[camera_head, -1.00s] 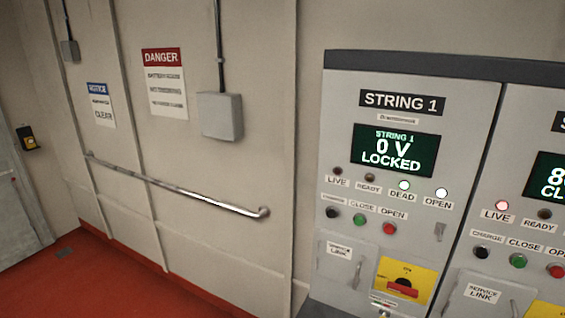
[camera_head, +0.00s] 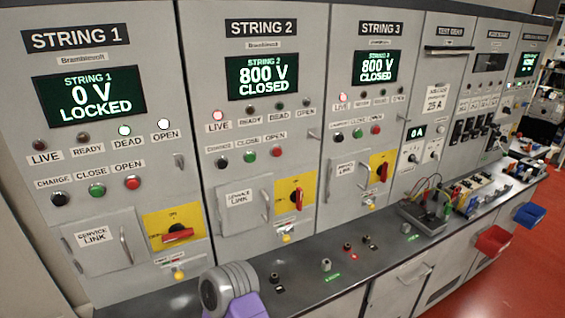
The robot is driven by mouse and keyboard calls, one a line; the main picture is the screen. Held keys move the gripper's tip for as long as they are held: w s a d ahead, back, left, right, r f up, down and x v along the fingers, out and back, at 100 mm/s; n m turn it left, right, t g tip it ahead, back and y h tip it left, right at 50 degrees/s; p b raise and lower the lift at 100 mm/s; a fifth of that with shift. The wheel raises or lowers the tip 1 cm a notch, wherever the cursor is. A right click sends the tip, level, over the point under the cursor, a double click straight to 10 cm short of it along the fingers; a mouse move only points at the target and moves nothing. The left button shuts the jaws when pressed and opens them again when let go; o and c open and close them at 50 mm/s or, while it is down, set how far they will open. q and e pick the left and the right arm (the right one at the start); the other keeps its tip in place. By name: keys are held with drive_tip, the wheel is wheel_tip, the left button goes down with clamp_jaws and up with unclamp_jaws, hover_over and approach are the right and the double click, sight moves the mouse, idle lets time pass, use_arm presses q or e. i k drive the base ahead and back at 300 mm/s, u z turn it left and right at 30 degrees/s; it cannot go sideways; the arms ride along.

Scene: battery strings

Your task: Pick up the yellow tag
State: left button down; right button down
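No yellow tag can be made out for certain. A small yellow item (camera_head: 178,275) sits below the rotary switch of the String 1 cabinet, and similar small yellow items show below the String 2 switch (camera_head: 287,238) and the String 3 switch (camera_head: 369,204). They are too small to tell whether any is a tag. The String 1 red switch handle (camera_head: 177,234) lies roughly level on its yellow plate, and its screen (camera_head: 89,96) reads 0 V LOCKED. A grey rounded part with purple stands at the bottom, apparently my arm. Neither gripper shows.
A dark counter (camera_head: 325,283) runs along the cabinets, with small knobs on it. A test box with wires (camera_head: 425,217) stands further right. A red bin (camera_head: 492,241) and a blue bin (camera_head: 529,215) hang at the counter's front. The red floor (camera_head: 500,285) is clear at lower right.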

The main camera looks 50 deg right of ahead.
sight(461, 203)
drive_tip(key=z, duration=3.85)
drive_tip(key=i, duration=4.5)
drive_tip(key=u, duration=1.55)
